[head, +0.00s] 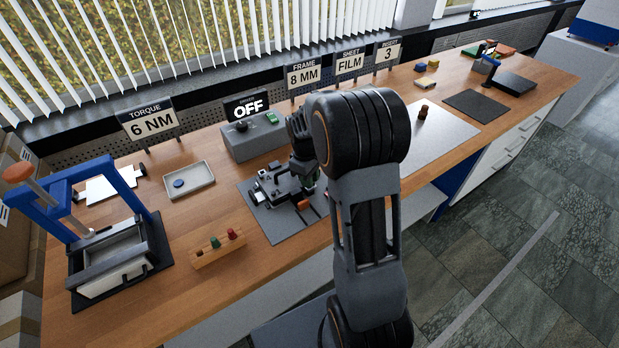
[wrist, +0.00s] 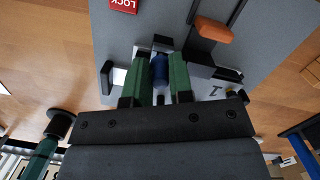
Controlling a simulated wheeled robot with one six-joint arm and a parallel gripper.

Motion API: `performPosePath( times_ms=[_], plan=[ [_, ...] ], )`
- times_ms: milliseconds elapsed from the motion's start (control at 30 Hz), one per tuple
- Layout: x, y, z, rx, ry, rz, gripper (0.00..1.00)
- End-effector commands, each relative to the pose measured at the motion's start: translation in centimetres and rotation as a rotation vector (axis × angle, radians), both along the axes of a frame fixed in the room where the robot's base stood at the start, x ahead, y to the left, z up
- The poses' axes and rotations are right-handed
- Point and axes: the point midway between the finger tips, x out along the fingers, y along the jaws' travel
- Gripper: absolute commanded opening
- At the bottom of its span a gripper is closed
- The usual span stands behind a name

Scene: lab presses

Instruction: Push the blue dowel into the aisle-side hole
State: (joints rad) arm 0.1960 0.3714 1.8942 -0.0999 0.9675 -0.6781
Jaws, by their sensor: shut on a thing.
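My gripper (wrist: 160,75) is shut on the blue dowel (wrist: 159,68), which shows between the two green fingers in the wrist view. The dowel points at the fixture on the grey plate (wrist: 260,30); I cannot tell whether its tip is inside a hole. In the head view my gripper (head: 312,184) is low over the right side of the fixture (head: 274,187), and my arm hides part of it. The dowel does not show clearly there. The aisle-side hole cannot be made out in either view.
An orange handle (wrist: 214,29) and a red LOCK label (wrist: 124,5) are close to my gripper. A wooden rack (head: 217,250) with green and red pegs stands at the front left. A shallow tray (head: 203,170), a blue-framed press (head: 110,255) and an OFF control box (head: 246,144) surround the fixture.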

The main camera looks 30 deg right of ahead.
Motion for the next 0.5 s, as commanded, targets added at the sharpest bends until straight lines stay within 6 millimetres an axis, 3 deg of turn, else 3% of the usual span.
performPosePath(
  times_ms=[500],
  plan=[
    [0.0, 0.0, 2.1, 0.0, 0.0, 0.0, 0.0]
  ],
)
